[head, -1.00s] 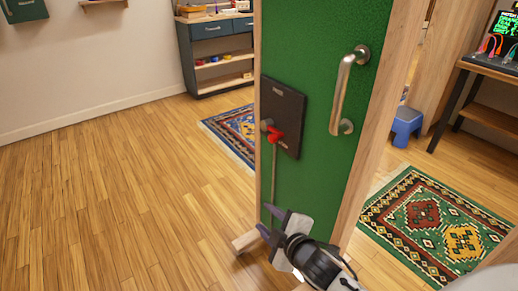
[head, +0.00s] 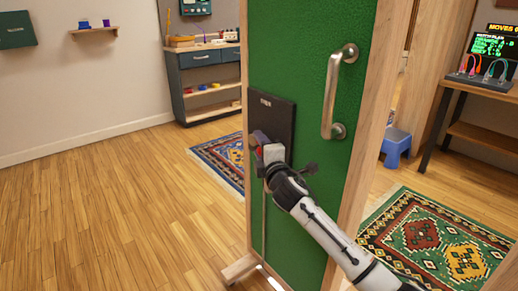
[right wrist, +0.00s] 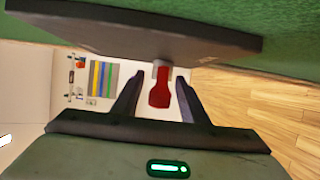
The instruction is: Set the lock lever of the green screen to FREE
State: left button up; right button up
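The green screen (head: 312,75) stands upright in a wooden frame, with a dark lock plate (head: 276,107) on its face. In the right wrist view the red lock lever (right wrist: 160,90) projects from the edge of the dark plate (right wrist: 130,32). My right gripper (head: 262,147) is at the plate in the head view and mostly hides the lever there. In the right wrist view the two fingers of this gripper (right wrist: 156,97) are open, one on each side of the lever, with gaps visible. The plate's lettering is too small to read. My left gripper is not in view.
A metal pull handle (head: 335,90) is on the screen, above and right of the plate. A thin rod (head: 264,220) runs down below the lock. The screen's wooden foot (head: 239,268) rests on the floor. The floor to the left is clear. A blue stool (head: 396,145) stands behind right.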

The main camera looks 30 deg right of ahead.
jog(key=shift+w+d, duration=0.1)
jog(key=shift+w, duration=0.2)
grip_shut()
jog(key=shift+r, duration=0.1)
jog(key=shift+r, duration=0.1)
